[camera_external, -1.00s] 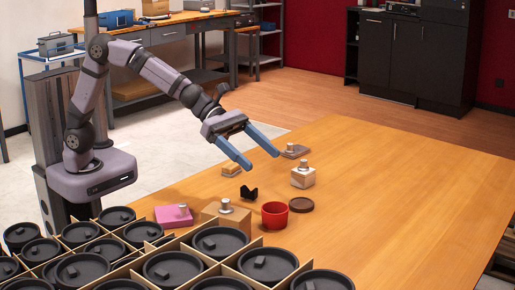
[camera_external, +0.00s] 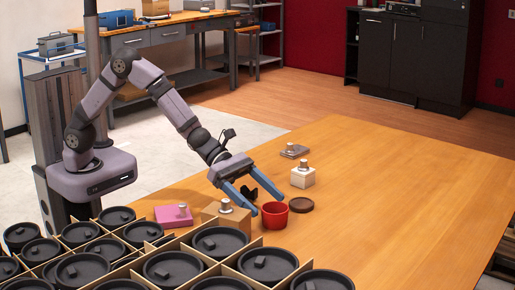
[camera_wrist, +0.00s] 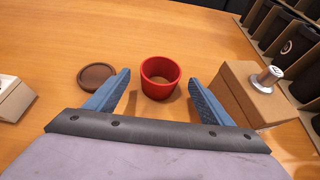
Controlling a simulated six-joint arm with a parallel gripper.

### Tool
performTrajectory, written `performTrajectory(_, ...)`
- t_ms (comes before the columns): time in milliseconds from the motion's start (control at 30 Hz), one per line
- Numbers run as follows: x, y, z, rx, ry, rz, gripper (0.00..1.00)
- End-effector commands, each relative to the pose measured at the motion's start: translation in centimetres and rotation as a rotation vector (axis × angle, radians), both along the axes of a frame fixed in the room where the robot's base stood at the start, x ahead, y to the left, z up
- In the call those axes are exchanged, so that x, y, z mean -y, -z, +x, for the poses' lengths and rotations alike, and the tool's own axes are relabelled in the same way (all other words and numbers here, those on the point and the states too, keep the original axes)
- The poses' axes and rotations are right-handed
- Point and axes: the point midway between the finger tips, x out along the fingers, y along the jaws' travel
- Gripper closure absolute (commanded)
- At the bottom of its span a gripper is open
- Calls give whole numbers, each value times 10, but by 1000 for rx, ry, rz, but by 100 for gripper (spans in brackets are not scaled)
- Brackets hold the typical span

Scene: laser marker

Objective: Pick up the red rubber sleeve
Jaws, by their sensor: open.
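The red rubber sleeve (camera_external: 274,216) stands upright on the wooden table, a short open cylinder. In the wrist view the sleeve (camera_wrist: 160,78) sits just beyond and between the two blue fingertips, nearer the middle of the gap. My gripper (camera_external: 268,202) is open and empty, low over the table and tilted down toward the sleeve. In the wrist view my gripper (camera_wrist: 162,88) has its fingers spread wider than the sleeve. Whether a finger touches the sleeve cannot be told.
A brown round disc (camera_wrist: 97,78) lies left of the sleeve in the wrist view. A cardboard-coloured box with a metal knob (camera_wrist: 252,92) stands close to the right finger. A black notched block (camera_external: 266,183) is beside my fingers. A divided crate of black lidded pots (camera_external: 205,262) fills the front left.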

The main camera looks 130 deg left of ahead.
Motion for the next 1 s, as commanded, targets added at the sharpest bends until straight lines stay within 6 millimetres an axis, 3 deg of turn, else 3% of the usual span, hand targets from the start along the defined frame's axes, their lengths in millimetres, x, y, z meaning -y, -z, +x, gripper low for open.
performTrajectory(233, 0, 4, 8, -1, 1, 0, 25)
performTrajectory(600, 1, 21, 43, -1, 0, 0, 25)
performTrajectory(933, 1, 23, 47, 0, 0, 0, 25)
performTrajectory(1000, 1, 23, 47, 0, 0, 0, 39)
